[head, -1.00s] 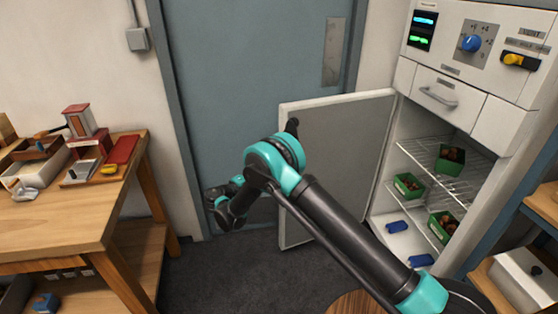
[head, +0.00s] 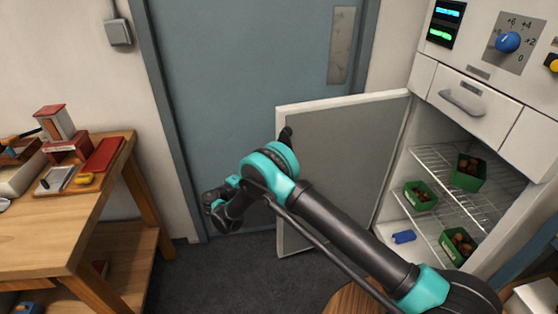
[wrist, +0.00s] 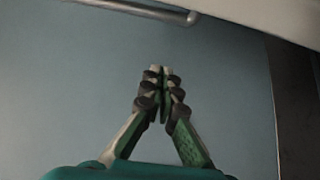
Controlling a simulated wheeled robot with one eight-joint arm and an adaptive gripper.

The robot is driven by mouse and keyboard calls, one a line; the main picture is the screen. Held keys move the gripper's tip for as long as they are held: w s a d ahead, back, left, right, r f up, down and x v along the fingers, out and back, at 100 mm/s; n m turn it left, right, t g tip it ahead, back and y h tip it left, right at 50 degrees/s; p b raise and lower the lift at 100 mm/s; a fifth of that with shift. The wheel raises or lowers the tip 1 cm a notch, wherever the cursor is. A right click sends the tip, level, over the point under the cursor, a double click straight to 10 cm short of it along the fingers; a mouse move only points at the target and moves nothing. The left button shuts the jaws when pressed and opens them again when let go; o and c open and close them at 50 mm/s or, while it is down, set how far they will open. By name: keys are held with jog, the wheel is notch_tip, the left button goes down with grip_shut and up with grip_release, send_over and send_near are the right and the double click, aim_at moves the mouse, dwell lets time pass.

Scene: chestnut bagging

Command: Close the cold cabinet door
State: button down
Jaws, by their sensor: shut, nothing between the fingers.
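The cold cabinet door (head: 345,160) stands wide open, a pale-edged grey panel hinged at the cabinet's left side. The cold cabinet (head: 510,115) is at the right, with its lit interior and wire shelves showing. My gripper shows in the wrist view (wrist: 160,75) with its fingertips together and nothing between them. In the head view my arm crosses in front of the door, and its end is left of the door's free edge; the fingers cannot be made out there. In the wrist view a metal bar (wrist: 140,9) and a pale surface (wrist: 270,15) lie beyond the fingertips.
Green tubs of chestnuts (head: 467,173) and a blue item (head: 404,237) are in the cabinet. A closed drawer (head: 465,105) is above. A blue room door (head: 250,90) is behind my arm. A wooden table (head: 70,210) is at the left. Dark floor lies between.

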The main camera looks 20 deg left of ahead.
jog(key=w+d, duration=0.6)
jog(key=w, duration=0.1)
jog(key=shift+w+d, duration=0.15)
jog(key=shift+d, duration=0.05)
dwell(0.6)
